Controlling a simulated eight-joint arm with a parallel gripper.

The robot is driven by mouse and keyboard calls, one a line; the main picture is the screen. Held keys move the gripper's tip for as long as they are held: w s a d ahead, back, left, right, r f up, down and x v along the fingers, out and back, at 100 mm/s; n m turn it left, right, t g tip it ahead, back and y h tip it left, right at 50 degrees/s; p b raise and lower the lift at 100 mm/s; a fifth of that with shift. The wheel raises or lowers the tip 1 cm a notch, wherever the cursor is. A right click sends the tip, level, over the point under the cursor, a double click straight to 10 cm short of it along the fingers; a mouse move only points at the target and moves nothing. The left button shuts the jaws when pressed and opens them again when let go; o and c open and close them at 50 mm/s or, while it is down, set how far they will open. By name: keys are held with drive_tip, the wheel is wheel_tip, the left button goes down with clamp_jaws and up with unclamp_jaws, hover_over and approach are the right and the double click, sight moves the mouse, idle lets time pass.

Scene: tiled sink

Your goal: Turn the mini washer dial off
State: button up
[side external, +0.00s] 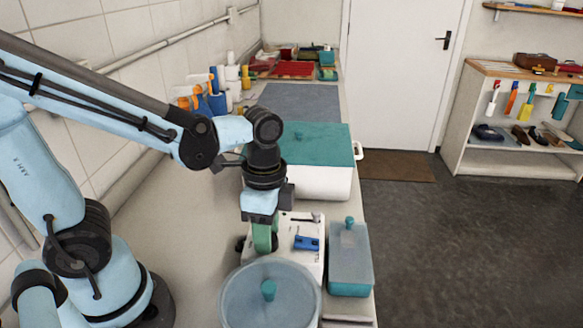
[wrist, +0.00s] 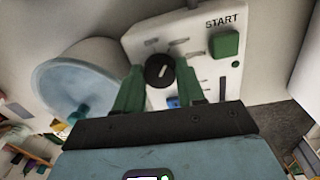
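The mini washer is a white panel unit (wrist: 190,28) with a green START button (wrist: 224,44) and slots. Its round black dial (wrist: 159,71) carries a short pale mark, tilted slightly right of upright in the wrist view. My gripper (wrist: 158,67) has green fingers, one on each side of the dial, open about its width; whether they touch it I cannot tell. In the side view the washer (side external: 312,258) sits on the counter, and my gripper (side external: 265,240) points down over its left part, hiding the dial. A blue part (side external: 306,243) shows on the washer.
A large white box with a teal lid (side external: 318,145) is behind. Bottles (side external: 216,95) line the wall. The washer is closely hemmed in.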

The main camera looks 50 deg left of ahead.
drive_tip(key=c, duration=0.4)
drive_tip(key=shift+c, duration=0.2)
drive_tip(key=shift+n, duration=0.3)
drive_tip(key=n, duration=0.3)
drive_tip(key=shift+s, duration=0.1)
drive_tip(key=shift+n, duration=2.1)
drive_tip(key=o, duration=1.1)
drive_tip(key=shift+c, duration=0.2)
drive_tip(key=shift+r, duration=0.1)
